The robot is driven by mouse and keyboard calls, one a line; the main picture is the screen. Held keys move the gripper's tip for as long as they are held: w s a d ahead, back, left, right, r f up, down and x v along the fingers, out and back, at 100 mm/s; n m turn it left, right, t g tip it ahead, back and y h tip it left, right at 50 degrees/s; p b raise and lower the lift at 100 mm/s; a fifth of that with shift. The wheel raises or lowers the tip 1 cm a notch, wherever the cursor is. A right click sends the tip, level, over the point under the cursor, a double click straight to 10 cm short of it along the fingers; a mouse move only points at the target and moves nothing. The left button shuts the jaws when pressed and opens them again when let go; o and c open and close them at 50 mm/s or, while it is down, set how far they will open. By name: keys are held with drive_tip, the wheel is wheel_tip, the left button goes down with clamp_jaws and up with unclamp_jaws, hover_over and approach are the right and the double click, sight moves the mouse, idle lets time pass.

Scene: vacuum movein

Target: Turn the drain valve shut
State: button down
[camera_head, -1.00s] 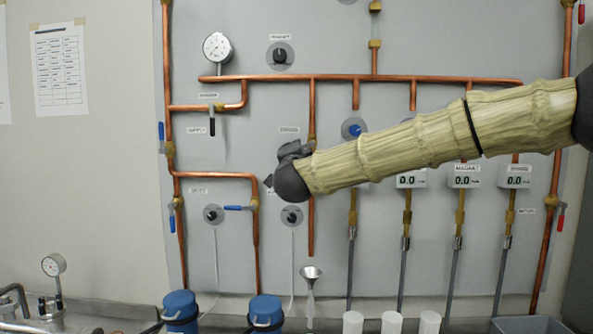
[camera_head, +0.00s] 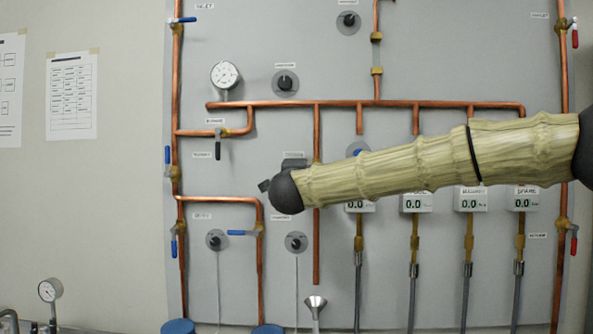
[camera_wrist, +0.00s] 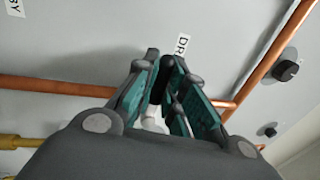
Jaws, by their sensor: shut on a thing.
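The drain valve handle (camera_wrist: 163,80) is a short dark bar in the wrist view, next to a label that starts with "DR" (camera_wrist: 184,45). My gripper (camera_wrist: 172,66) is shut on the handle, with teal-padded fingers on either side of it. A pale, rounded part (camera_wrist: 151,120) shows deeper between the fingers. In the head view my gripper (camera_head: 279,172) is mostly hidden behind my dark wrist, in front of the panel just left of a vertical copper pipe (camera_head: 316,245). The drain valve itself is hidden there, so its angle is hard to tell.
Copper pipes (camera_head: 365,104) run across the grey panel around my arm. A black-handled valve (camera_head: 218,148) and a gauge (camera_head: 224,76) are to the left. A blue-handled valve (camera_head: 243,233) is lower left. Digital meters (camera_head: 414,203) sit under my forearm. A funnel (camera_head: 315,303) is below.

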drive_tip(key=shift+d+r, duration=0.1)
drive_tip(key=c, duration=1.5)
unclamp_jaws()
drive_tip(key=shift+o, duration=0.2)
drive_tip(key=shift+s, duration=0.1)
drive_tip(key=v, duration=1.1)
drive_tip(key=shift+s+f, duration=0.25)
drive_tip(key=shift+s, duration=0.1)
